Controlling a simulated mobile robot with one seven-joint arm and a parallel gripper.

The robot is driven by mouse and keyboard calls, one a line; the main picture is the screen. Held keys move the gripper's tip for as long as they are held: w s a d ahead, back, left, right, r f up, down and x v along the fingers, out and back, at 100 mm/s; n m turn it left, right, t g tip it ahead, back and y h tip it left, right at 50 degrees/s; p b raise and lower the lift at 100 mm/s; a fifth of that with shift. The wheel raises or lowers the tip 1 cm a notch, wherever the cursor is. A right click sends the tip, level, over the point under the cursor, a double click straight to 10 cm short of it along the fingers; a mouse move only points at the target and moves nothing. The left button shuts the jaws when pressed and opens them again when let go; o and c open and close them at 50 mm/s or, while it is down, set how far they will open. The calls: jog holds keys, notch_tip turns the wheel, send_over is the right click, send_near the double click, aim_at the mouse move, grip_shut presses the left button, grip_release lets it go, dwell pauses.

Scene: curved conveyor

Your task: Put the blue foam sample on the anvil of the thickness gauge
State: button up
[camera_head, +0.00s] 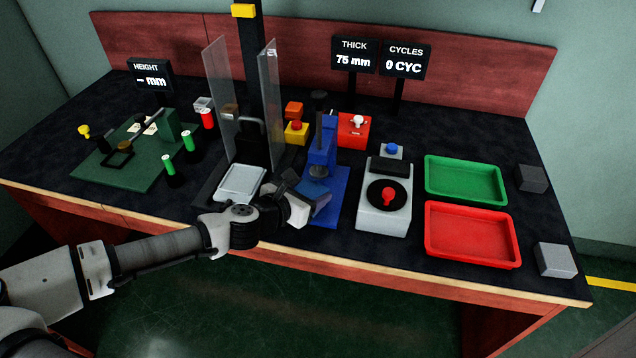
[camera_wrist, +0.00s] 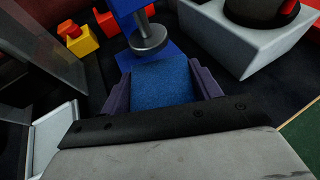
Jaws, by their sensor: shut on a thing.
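The blue foam sample (camera_wrist: 162,88) sits between the two dark fingers of my gripper (camera_wrist: 163,76), which is shut on it. In the head view the gripper (camera_head: 306,200) is at the front of the blue thickness gauge (camera_head: 322,160), and the foam (camera_head: 312,190) is partly hidden by it. In the wrist view the gauge's round grey presser foot (camera_wrist: 148,42) is just beyond the foam's far edge. The anvil is hidden, and I cannot tell whether the foam touches the gauge. The THICK display (camera_head: 354,54) reads 75 mm.
Green (camera_head: 465,161) and red (camera_head: 430,250) trays and two grey blocks (camera_head: 531,178) are farther right. Buttons stand behind.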

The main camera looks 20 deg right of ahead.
aim_at(318, 187)
jog(key=shift+w+d, duration=0.3)
jog(key=shift+d, duration=0.2)
jog(key=shift+w+d+r+p, duration=0.1)
jog(key=shift+w+d+p, duration=0.25)
jog(key=shift+d, duration=0.25)
jog(key=shift+w+d+p, duration=0.25)
jog(key=shift+w+d, duration=0.15)
jog(key=shift+d, duration=0.2)
jog(key=shift+a+f, duration=0.1)
jog(key=shift+f, duration=0.5)
jog(key=shift+a+f, duration=0.1)
jog(key=shift+f, duration=0.15)
jog(key=shift+f, duration=0.1)
jog(key=shift+f, duration=0.15)
jog(key=o, duration=1)
jog(key=shift+r, duration=0.2)
